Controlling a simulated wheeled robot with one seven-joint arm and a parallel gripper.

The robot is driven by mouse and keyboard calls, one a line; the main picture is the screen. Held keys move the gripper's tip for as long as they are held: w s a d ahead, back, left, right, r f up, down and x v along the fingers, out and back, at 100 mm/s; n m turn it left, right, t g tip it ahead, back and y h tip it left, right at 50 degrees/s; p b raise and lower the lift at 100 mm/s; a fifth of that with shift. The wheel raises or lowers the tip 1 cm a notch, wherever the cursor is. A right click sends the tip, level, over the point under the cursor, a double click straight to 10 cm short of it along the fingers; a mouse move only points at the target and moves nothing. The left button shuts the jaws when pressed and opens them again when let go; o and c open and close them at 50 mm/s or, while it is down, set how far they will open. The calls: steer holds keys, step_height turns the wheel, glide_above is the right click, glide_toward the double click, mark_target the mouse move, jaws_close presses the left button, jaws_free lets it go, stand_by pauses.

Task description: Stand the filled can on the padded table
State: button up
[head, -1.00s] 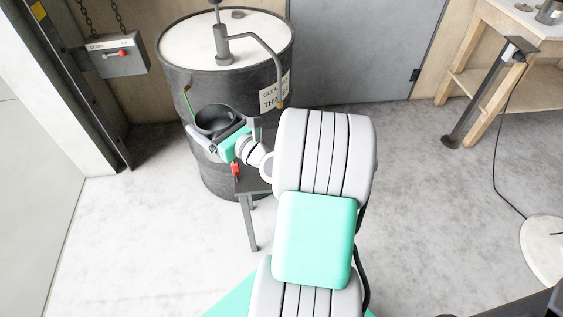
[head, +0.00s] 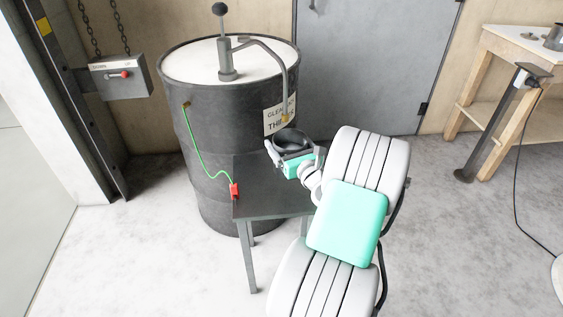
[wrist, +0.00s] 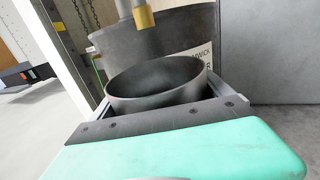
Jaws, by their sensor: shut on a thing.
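A dark grey open-topped can (head: 293,139) is upright in my gripper (head: 294,149), just in front of the drum and over the dark stand. The wrist view shows the can (wrist: 155,92) between the jaws; its visible inner wall is bare, and its bottom is hidden. The pump spout (head: 286,117) ends above the can; in the wrist view its brass tip (wrist: 144,20) is over the can's far rim. A wooden table (head: 516,45) with a pale top stands at the right; I cannot tell whether it is padded.
The black drum (head: 225,110) carries the pump (head: 226,60). A dark metal stand (head: 265,190) is before it, with a red clamp (head: 235,191) and green wire (head: 202,160). A post (head: 488,125) stands by the wooden table. Floor between is clear.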

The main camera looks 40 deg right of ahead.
steer(key=w+f+b, duration=0.1)
steer(key=f, duration=0.1)
steer(key=w+f+b, duration=0.1)
steer(key=f, duration=0.2)
steer(key=w+d+f+b, duration=0.1)
steer(key=f, duration=0.2)
steer(key=shift+w+d, duration=0.1)
steer(key=shift+w, duration=0.2)
steer(key=shift+r, duration=0.1)
steer(key=o, duration=1.8)
steer(key=shift+f, duration=0.2)
